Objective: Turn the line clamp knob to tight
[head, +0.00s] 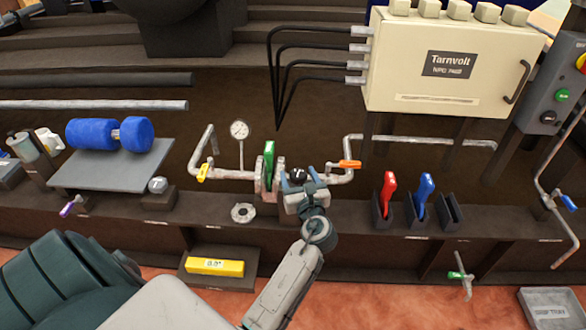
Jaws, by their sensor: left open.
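A round black knob (298,174), which looks like the line clamp knob, sits on the pipe line just right of a flanged joint (263,188). My left gripper (299,181) reaches up from below. Its blue-tipped fingers are open, one on each side of the black knob. I cannot tell whether they touch it. The gripper hides the clamp body below the knob and any tight mark. A green plate (269,161) stands in the flanged joint. My right gripper is not in view.
A gauge (239,130) and a yellow valve handle (203,173) are left of the joint. An orange handle (349,164) is close right of my gripper. Red (389,186) and blue (425,187) paddles stand in holders farther right. A cream cabinet (447,65) is behind.

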